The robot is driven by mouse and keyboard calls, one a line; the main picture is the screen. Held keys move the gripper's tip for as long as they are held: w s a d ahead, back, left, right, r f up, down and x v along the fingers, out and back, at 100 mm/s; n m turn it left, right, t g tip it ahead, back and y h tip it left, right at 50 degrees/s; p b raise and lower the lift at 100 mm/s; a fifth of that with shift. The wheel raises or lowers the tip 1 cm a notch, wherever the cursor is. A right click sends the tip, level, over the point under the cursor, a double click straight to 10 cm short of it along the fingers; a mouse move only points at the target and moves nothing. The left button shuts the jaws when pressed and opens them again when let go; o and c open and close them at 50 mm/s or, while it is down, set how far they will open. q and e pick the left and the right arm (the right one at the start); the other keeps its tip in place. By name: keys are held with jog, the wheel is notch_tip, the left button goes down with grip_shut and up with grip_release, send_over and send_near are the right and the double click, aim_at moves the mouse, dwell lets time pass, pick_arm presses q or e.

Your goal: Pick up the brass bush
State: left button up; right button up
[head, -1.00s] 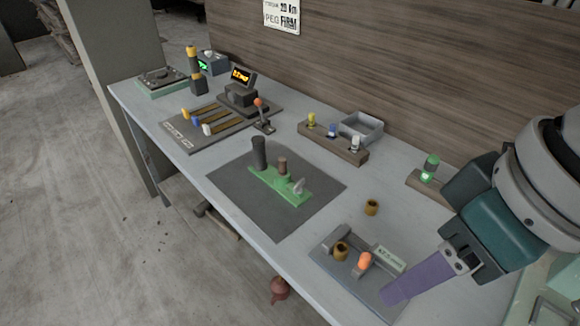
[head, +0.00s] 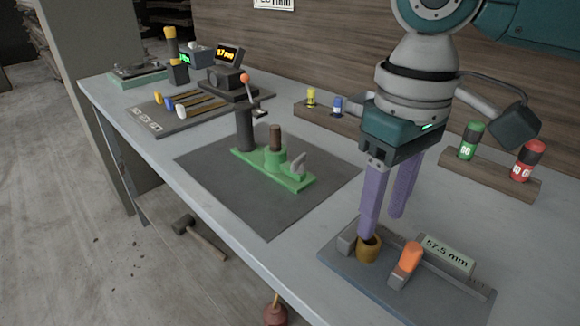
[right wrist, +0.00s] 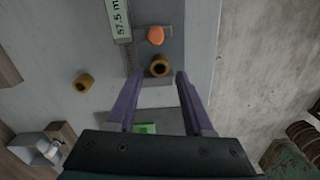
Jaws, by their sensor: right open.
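One brass bush (head: 368,249) stands upright on the grey measuring gauge plate (head: 350,280), close to its fixed jaw; it also shows in the right wrist view (right wrist: 160,66). A second brass bush (right wrist: 84,82) lies on the bare table, left of the gauge in the right wrist view; I cannot make it out in the head view. My right gripper (head: 382,226) is open, its purple fingers pointing down at the gauge bush. One finger overlaps the bush's top edge in the head view. In the wrist view the bush appears just beyond the gap between the fingertips. My left gripper is not in view.
The gauge has an orange-tipped slider (head: 407,262) and a "57.5 mm" display (head: 447,255) close by. A green fixture with posts (head: 270,168) stands on a dark mat to the left.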

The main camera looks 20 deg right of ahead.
aim_at(368, 247)
jog(key=f, duration=0.3)
jog(key=f+b, duration=0.1)
jog(key=f, duration=0.1)
jog(key=shift+w+f, duration=0.2)
jog(key=shift+w, duration=0.05)
jog(key=shift+c, duration=0.2)
grip_shut()
jog(key=shift+r, duration=0.1)
